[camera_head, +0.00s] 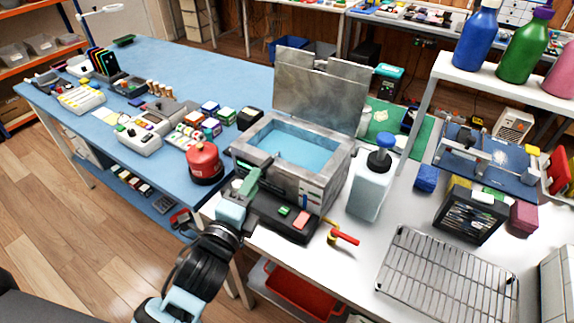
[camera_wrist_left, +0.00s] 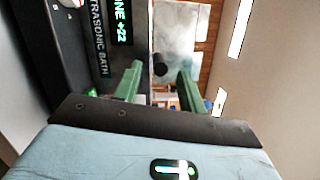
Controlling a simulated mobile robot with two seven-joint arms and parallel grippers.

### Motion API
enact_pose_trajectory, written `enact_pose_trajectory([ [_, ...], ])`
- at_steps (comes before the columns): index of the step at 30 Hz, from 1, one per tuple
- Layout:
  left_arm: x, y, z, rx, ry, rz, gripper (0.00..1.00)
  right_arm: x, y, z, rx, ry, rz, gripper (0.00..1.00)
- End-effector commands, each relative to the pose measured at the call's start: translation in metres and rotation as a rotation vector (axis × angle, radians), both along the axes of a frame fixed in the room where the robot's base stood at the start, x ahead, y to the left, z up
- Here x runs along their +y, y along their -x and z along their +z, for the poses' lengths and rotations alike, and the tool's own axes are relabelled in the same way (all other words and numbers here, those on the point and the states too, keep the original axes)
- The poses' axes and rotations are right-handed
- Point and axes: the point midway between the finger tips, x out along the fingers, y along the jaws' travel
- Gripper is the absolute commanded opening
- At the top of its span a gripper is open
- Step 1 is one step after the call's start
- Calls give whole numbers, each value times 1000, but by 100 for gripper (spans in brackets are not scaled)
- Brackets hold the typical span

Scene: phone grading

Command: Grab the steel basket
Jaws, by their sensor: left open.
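The ultrasonic bath (camera_head: 325,192) is a steel box with its lid (camera_head: 318,90) raised and blue liquid inside. I cannot make out a separate steel basket in the bath; a wire rack (camera_head: 447,277) lies flat at the right front. My left gripper (camera_head: 250,180) has green fingers and is at the bath's front left corner, above its dark control panel. In the left wrist view the fingers (camera_wrist_left: 158,85) are apart, with a dark round knob (camera_wrist_left: 160,65) showing between or beyond them. I cannot tell whether they touch it. My right gripper is not in view.
A white bottle with a blue pump (camera_head: 370,190) stands right of the bath. A red canister (camera_head: 204,163) stands to its left, on the blue table. A red and yellow tool (camera_head: 344,237) lies in front. A shelf (camera_head: 500,80) with bottles rises at the back right.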

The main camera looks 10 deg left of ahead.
Motion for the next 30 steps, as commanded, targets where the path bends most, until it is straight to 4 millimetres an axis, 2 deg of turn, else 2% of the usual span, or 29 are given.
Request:
enact_pose_trajectory([
  [4,0,-10,2,-1,1,1,41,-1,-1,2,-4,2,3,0],
  [13,-1,-47,3,-1,2,0,41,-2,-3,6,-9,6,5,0],
  [22,-2,-51,2,0,1,0,41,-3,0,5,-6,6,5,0],
  [30,-2,-51,2,0,1,-1,7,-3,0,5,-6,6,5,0],
])
